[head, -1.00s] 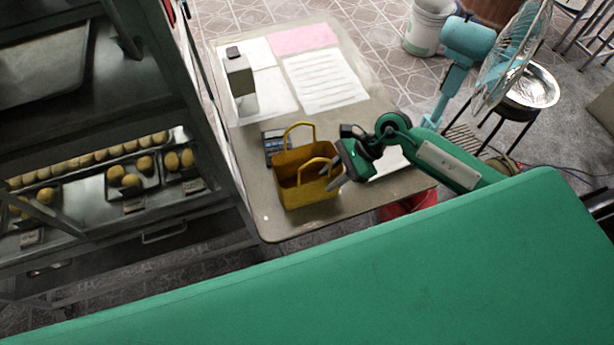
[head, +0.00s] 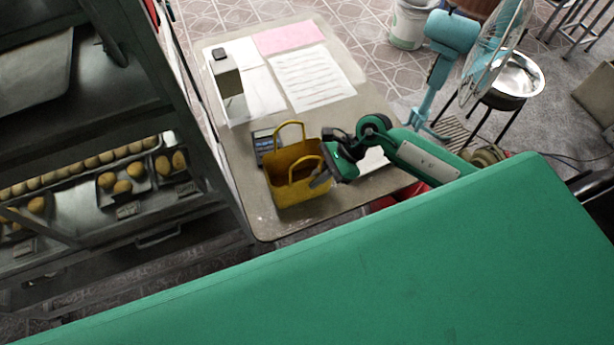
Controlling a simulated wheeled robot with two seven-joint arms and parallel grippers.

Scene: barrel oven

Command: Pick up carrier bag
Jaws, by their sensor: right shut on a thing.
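The carrier bag (head: 288,188) is yellow with two upright loop handles. It stands upright on the small table (head: 232,190), near its front edge. My right gripper (head: 321,178) reaches in from the right. Its jaws are shut at the right side of the bag's front handle. The exact contact at the fingertips is too small to make out. No gap shows between the bag and the table. My left gripper is not in view.
A calculator (head: 264,144) lies just behind the bag. A box-like dispenser (head: 226,80) and papers (head: 312,78) cover the table's back. A rack with buns (head: 122,187) stands close at left. A fan (head: 497,50) stands at right.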

